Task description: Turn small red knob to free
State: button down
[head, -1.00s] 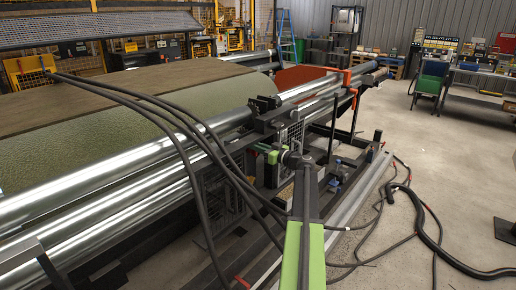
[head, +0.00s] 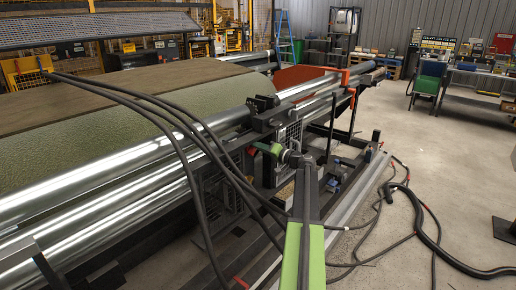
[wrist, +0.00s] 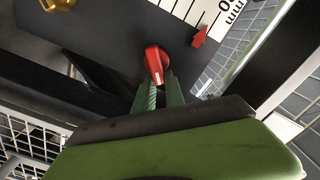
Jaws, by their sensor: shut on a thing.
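The small red knob (wrist: 156,62) stands out from a dark grey panel (wrist: 120,32), in the upper middle of the wrist view. My gripper (wrist: 158,84) has its two narrow green fingers on either side of the knob and is shut on it. A pale line shows on the knob's face.
A white scale (wrist: 222,14) with black marks and a red pointer (wrist: 200,37) lies right of the knob. A brass-coloured part (wrist: 58,4) sits upper left. Black hoses (head: 180,125) hang across the turf roll (head: 120,130). Cables (head: 400,225) lie on the floor at right.

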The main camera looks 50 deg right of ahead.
jog(key=shift+d+f+m+b, duration=0.1)
jog(key=shift+f+m+b, duration=0.2)
jog(key=shift+m, duration=0.95)
jog(key=shift+d+f+m+b, duration=0.15)
jog(key=shift+f+m, duration=0.1)
jog(key=shift+m, duration=1.05)
jog(key=shift+f+m+b, duration=0.25)
jog(key=shift+f+m, duration=0.05)
jog(key=shift+m, duration=0.95)
jog(key=c, duration=1.4)
grip_release()
jog(key=s+d, duration=0.1)
jog(key=s, duration=1.6)
jog(key=shift+s+d, duration=0.2)
jog(key=shift+d, duration=0.05)
